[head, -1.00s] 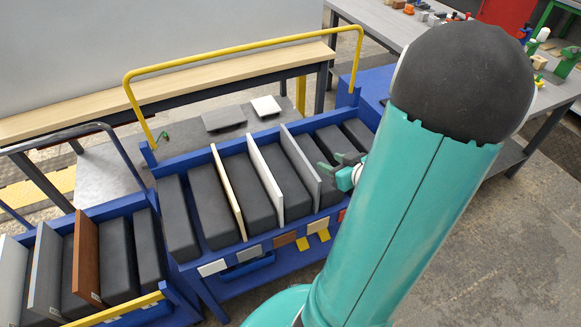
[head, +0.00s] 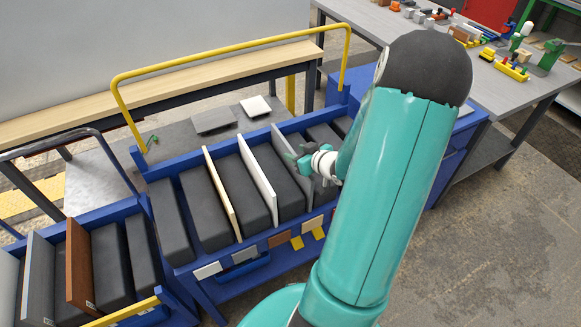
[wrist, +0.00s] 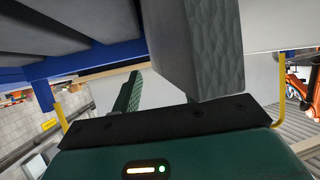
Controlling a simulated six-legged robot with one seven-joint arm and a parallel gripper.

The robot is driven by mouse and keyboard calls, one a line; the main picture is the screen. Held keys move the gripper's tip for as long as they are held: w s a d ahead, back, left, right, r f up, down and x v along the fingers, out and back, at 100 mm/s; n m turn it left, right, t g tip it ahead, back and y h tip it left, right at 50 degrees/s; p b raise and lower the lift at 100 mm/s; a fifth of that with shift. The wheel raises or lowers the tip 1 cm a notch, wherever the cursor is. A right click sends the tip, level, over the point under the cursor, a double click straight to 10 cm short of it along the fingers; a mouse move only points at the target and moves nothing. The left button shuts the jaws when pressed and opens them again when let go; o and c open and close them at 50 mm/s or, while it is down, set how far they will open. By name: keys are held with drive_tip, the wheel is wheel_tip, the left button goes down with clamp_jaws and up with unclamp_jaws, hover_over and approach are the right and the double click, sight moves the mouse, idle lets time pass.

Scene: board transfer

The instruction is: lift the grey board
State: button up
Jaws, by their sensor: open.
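A grey board (head: 281,142) stands on edge in the middle cart, between dark padded blocks and right of a white board. My gripper (head: 298,156) is open at the upper part of this board, and its fingers and wrist hide some of it. I cannot tell whether the board lies between the fingers or whether they touch it. In the wrist view, a slim green finger (wrist: 132,92) shows left of centre. A large grey shape with a rippled side fills the upper middle; I cannot tell whether it is the other finger or a board.
The middle cart also holds a white board (head: 258,170) and a cream board (head: 220,190). A yellow rail (head: 230,52) arches behind it. The left cart holds a brown board (head: 79,265) and another grey board (head: 38,278). A cluttered workbench (head: 490,75) stands at the right.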

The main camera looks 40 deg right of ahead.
drive_tip(key=shift+x, duration=0.9)
clamp_jaws()
drive_tip(key=shift+a, duration=0.1)
idle(0.6)
